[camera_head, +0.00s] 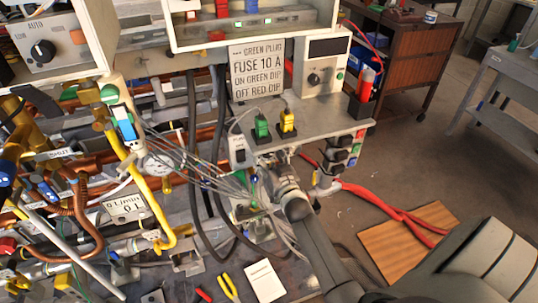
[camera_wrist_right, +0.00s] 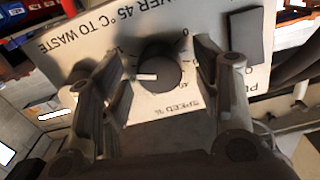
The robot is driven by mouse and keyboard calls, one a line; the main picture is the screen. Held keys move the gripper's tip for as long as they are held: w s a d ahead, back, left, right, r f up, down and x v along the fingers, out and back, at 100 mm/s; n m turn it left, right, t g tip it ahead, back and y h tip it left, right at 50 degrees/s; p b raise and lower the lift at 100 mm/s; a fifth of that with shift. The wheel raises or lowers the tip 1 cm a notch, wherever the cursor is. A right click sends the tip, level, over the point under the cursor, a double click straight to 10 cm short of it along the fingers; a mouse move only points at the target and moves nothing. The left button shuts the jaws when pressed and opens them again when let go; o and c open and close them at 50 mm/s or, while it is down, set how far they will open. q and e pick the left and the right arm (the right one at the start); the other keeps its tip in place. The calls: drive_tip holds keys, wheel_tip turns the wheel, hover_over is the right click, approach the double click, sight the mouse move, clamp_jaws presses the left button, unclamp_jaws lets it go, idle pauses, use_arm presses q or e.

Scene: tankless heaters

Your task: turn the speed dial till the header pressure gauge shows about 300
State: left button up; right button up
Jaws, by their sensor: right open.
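The speed dial (camera_wrist_right: 160,75) is a round black knob with a white pointer mark, on a pale panel marked SPEED %. In the wrist view its mark points left. My right gripper (camera_wrist_right: 158,62) is open, with one finger on each side of the dial; I cannot tell whether they touch it. In the head view my right gripper (camera_head: 272,168) is in front of the bench edge, below the green and yellow plugs, and the dial is hidden there. A round pale gauge (camera_head: 158,163) sits among the pipes; its reading is too small to tell. My left gripper is out of view.
Thin grey wires (camera_head: 205,172) run close to the left of my right gripper. Black hoses (camera_head: 200,215) hang left of it. Red cables (camera_head: 370,190) run to the right. A flow display (camera_head: 125,207) reads 0 L/min. Yellow pliers (camera_head: 229,287) lie below.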

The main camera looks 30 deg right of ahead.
drive_tip(key=shift+w+d, duration=0.1)
drive_tip(key=shift+w, duration=0.15)
drive_tip(key=c, duration=1)
drive_tip(key=shift+c, duration=0.2)
drive_tip(key=shift+n, duration=3)
